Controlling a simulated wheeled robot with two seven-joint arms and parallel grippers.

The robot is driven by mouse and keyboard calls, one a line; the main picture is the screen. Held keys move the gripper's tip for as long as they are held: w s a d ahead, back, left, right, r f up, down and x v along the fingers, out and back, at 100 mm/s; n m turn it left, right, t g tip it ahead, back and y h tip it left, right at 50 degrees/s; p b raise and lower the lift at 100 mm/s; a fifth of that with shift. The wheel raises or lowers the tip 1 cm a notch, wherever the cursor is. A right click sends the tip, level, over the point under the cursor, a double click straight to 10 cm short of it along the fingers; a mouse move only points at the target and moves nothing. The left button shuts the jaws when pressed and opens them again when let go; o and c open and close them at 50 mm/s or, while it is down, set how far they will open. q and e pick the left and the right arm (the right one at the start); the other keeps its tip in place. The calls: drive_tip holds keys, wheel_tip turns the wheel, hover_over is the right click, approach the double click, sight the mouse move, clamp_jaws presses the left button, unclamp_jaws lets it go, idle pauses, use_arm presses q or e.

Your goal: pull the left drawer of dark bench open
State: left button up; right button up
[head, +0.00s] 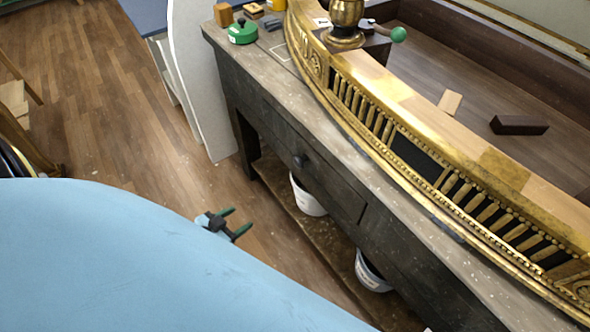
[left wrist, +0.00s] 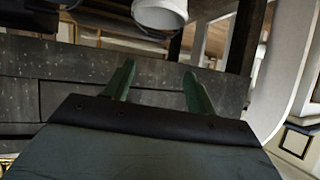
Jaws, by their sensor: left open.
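The dark bench (head: 236,88) stands diagonally across the head view. Its left drawer (head: 328,178) has a round dark knob (head: 299,160), and its front looks flush with the bench. My left gripper (head: 237,221), with green fingers, is open and empty. In the head view it shows to the lower left of the knob, apart from it. In the left wrist view the open fingers (left wrist: 159,72) show against dark boards (left wrist: 55,98); I cannot make out the knob for certain there. My right gripper is not in view.
White buckets (head: 308,196) (head: 372,272) stand on the bench's low shelf; one shows in the left wrist view (left wrist: 160,14). A long gilt piece (head: 440,125) lies on the bench top. A white curved panel (head: 200,80) stands left of the bench. Wooden floor (head: 95,100) is open at left.

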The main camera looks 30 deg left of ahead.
use_arm(q)
drive_tip(key=w+r+m+t+h+b, duration=0.1)
drive_tip(key=w+r+t+h+b, duration=0.2)
drive_tip(key=w+r, duration=0.25)
drive_tip(key=m+t+h+b, duration=0.1)
drive_tip(key=m+h+b, duration=0.1)
drive_tip(key=h+b, duration=0.1)
approach(296, 163)
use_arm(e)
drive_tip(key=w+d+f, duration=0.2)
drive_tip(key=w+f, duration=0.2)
use_arm(q)
drive_tip(key=b+x, duration=0.2)
drive_tip(key=x, duration=0.6)
drive_tip(key=shift+a, duration=0.1)
drive_tip(key=shift+w+d, duration=0.25)
drive_tip(key=shift+w, duration=0.35)
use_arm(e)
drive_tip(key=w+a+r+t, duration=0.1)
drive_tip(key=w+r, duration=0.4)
use_arm(q)
drive_tip(key=shift+c, duration=0.4)
clamp_jaws()
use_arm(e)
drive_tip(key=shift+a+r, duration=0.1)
